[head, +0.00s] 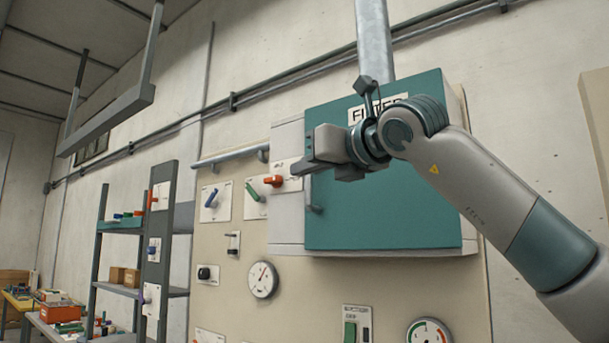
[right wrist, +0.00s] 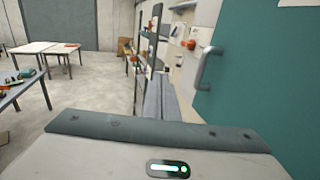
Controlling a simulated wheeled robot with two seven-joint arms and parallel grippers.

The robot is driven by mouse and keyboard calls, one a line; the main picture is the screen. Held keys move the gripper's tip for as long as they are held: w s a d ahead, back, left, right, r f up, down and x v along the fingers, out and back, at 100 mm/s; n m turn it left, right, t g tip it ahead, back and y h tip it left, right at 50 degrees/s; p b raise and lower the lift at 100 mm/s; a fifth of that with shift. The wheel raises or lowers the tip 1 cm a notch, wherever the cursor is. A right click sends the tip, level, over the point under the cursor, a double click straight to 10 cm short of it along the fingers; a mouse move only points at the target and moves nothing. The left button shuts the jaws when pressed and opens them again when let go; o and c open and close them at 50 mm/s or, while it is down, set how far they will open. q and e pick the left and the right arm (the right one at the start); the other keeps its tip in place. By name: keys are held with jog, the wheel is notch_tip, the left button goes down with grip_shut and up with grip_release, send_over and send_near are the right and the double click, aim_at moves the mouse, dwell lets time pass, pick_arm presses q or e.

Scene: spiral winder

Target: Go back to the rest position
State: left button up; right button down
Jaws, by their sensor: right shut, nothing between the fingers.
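My right gripper (head: 298,168) is raised in front of the wall panel, its arm coming in from the right. Its fingers are shut and empty, pointing left near the upper left of the teal cabinet door. In the right wrist view the shut fingers (right wrist: 160,92) show beyond the wrist housing. My left gripper is in neither view.
The teal filter cabinet (head: 400,215) is behind my right forearm; its door handle (right wrist: 207,68) is close on the right in the wrist view. A red-handled valve (head: 274,181) is left of the fingertips. Shelves (head: 120,225) stand further left.

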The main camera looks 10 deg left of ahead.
jog(key=shift+s+d, duration=0.1)
jog(key=shift+s, duration=0.35)
jog(key=shift+w+f, duration=0.1)
